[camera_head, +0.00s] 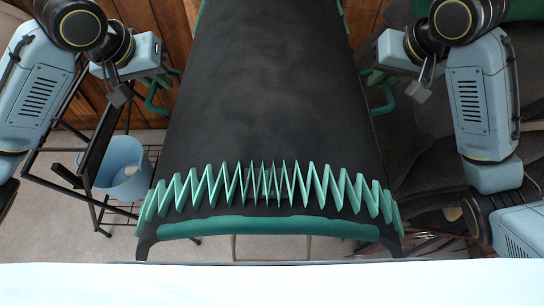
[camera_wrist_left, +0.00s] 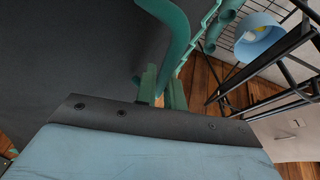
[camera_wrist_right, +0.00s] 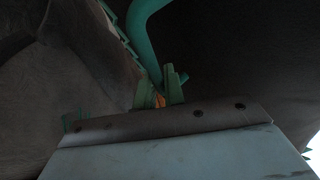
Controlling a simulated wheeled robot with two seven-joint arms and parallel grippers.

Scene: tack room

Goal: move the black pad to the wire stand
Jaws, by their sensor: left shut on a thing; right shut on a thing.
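The black pad (camera_head: 275,90) is a large dark panel with green zigzag trim and a green front bar; it fills the middle of the head view. My left gripper (camera_head: 157,88) is shut on the green edging at its left side. My right gripper (camera_head: 379,90) is shut on the green edging at its right side. The fingertips meet the green trim in the left wrist view (camera_wrist_left: 162,92) and the right wrist view (camera_wrist_right: 160,90). A black wire stand (camera_head: 101,205) is on the left, partly hidden by my left arm; its grid shows in the left wrist view (camera_wrist_left: 235,42).
A light blue bucket (camera_head: 120,172) sits within the stand's frame. Dark rounded furniture or tack (camera_head: 425,160) stands at the right. A thin wire frame (camera_head: 270,246) shows below the pad's front edge. Pale floor (camera_head: 50,225) is open at lower left; wooden boards are behind.

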